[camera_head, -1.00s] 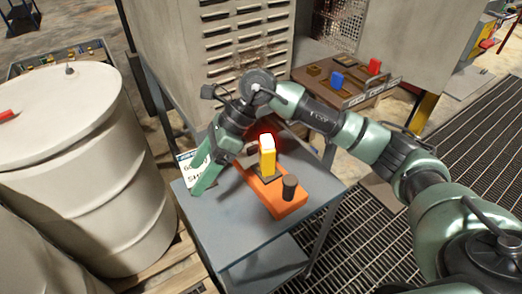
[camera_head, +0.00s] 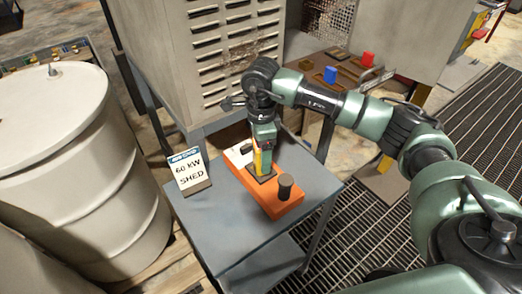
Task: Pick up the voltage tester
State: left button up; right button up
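The voltage tester (camera_head: 258,163) is a slim yellow upright thing, standing on a dark square pad on an orange block (camera_head: 284,207). The block lies on a grey table (camera_head: 225,222). My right gripper (camera_head: 262,158) points down from above at the tester, with its green fingers over and beside it. The fingers hide most of the tester, including its top. I cannot tell whether they touch or grip it. My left gripper is not in view.
A black knob (camera_head: 285,187) stands on the block's near end. A sign reading "60 kW SHED" (camera_head: 190,171) stands at the table's left. A louvred cabinet (camera_head: 225,50) rises behind, and a white drum (camera_head: 85,190) is left. The table's front is clear.

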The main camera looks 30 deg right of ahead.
jog(key=shift+f, duration=0.35)
grip_shut()
